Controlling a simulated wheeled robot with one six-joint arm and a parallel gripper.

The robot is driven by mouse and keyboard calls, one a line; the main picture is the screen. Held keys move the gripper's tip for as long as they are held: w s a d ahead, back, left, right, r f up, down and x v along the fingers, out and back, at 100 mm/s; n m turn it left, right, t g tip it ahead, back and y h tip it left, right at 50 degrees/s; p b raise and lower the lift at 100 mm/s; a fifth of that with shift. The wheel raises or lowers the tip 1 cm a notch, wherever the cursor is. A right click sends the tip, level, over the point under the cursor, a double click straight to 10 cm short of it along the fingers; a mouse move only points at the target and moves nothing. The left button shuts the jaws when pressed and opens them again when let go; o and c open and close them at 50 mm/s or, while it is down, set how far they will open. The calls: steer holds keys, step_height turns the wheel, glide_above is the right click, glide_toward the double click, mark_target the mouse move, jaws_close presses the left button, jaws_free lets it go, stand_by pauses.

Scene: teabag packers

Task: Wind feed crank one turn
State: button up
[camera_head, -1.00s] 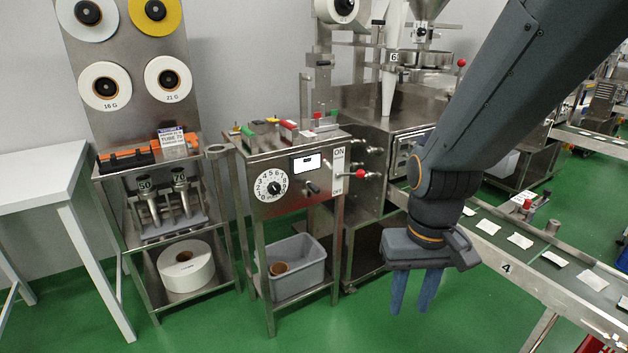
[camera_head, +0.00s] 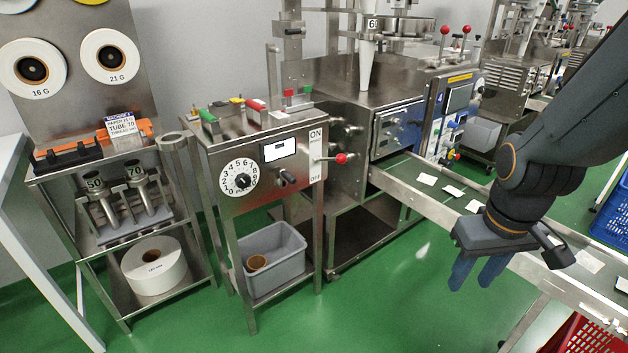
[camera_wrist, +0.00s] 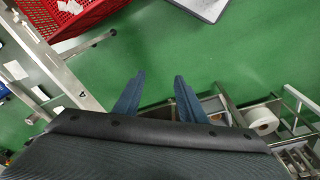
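A steel control box (camera_head: 240,150) stands on legs left of centre in the head view. Its front has a numbered white dial (camera_head: 239,180), a screen (camera_head: 280,150) and a short black handle (camera_head: 288,177) that may be the feed crank. A red-knobbed lever (camera_head: 341,158) sticks out beside the ON/OFF plate. My gripper (camera_head: 476,274) hangs well to the right of the box, touching nothing. In the wrist view its two blue fingers (camera_wrist: 158,78) are spread apart with green floor between them.
A conveyor (camera_head: 430,197) with white packets runs beside and behind my gripper. A red crate (camera_head: 575,338) sits at the lower right. A grey bin (camera_head: 272,262) is under the box, and a roll rack (camera_head: 95,165) is to its left. Green floor lies open in front.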

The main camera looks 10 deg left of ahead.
steer(key=w+a+f+n+t+y+b, duration=0.1)
steer(key=w+a+f+n+t+b, duration=0.15)
steer(key=w+n, duration=0.35)
steer(key=w+a+f+n+t+b, duration=0.2)
steer(key=w+a+f+n+b, duration=0.15)
steer(key=w, duration=0.45)
steer(key=n+t+y+b, duration=0.6)
steer(key=n+y+b, duration=0.85)
steer(key=n, duration=1.65)
glide_toward(295, 182)
steer(key=shift+m+h, duration=0.25)
steer(key=shift+h, duration=0.7)
steer(key=w+a+b, duration=0.1)
steer(key=w+a+r, duration=0.1)
steer(key=a, duration=0.1)
steer(key=shift+w+a+r+b, duration=0.1)
steer(key=shift+w+a+b, duration=0.1)
steer(key=shift+b, duration=0.2)
steer(key=shift+w+a+r+g, duration=0.1)
steer(key=shift+a+g, duration=0.15)
steer(key=shift+b+x, duration=0.45)
steer(key=shift+x, duration=3.15)
steer(key=shift+r, duration=0.1)
jaws_close()
